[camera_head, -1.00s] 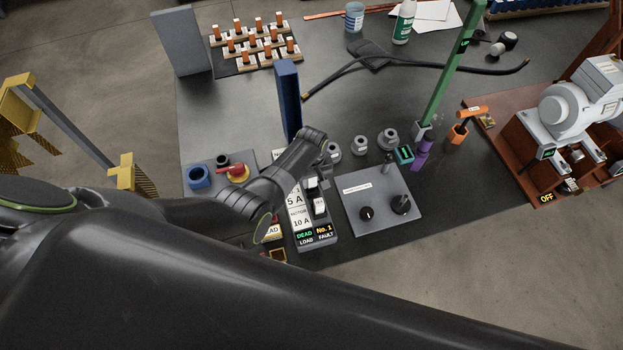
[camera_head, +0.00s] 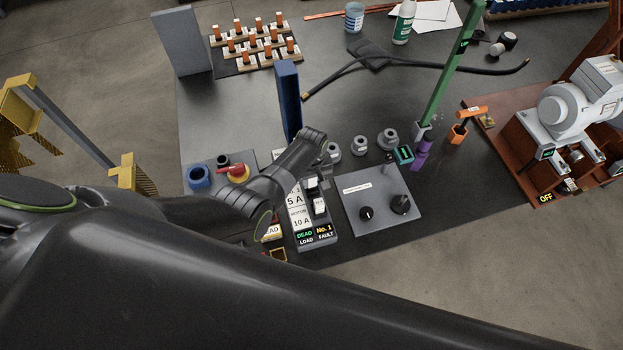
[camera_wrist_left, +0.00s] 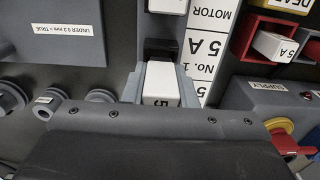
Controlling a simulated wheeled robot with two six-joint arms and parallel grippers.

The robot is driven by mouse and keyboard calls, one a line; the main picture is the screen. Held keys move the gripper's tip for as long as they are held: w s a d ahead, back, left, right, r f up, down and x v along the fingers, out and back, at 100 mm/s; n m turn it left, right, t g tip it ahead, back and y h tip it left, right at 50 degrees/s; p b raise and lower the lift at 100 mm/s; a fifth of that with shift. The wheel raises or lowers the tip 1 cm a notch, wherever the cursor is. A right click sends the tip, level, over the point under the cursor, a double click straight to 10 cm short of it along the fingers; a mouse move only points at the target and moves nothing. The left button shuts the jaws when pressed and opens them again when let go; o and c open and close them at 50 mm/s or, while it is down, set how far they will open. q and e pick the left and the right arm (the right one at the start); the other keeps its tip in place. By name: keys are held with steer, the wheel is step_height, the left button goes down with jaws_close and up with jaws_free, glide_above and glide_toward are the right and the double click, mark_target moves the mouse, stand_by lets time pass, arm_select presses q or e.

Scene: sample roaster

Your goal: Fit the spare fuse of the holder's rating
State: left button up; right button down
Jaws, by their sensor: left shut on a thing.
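My left gripper (camera_wrist_left: 160,88) is shut on a white fuse (camera_wrist_left: 161,84) marked 5, one finger on each side. In the left wrist view the fuse lies at a dark slot beside the label No. 1, 5 A; whether it is fully seated I cannot tell. In the head view my wrist partly covers the fuse board (camera_head: 316,240), whose displays read DEAD LOAD and No. 1 FAULT. Another white fuse (camera_head: 319,206) sits beside the MOTOR 10 A label. A fuse marked 5 A (camera_wrist_left: 274,46) lies in a red bin (camera_wrist_left: 247,33). My right gripper is out of view.
A grey panel with two black knobs (camera_head: 382,200) stands right of the board. A supply panel with a red and yellow switch (camera_head: 238,172) is at the left. A blue upright block (camera_head: 288,95) stands behind my wrist. The table's middle (camera_head: 350,105) is largely clear.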

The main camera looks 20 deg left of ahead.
arm_select(q)
steer(key=shift+f, duration=0.25)
steer(key=shift+f+b, duration=0.6)
steer(key=shift+b, duration=0.15)
steer(key=shift+r, duration=0.1)
steer(key=shift+r+p, duration=0.8)
steer(key=shift+p, duration=0.15)
steer(key=shift+d+f, duration=0.1)
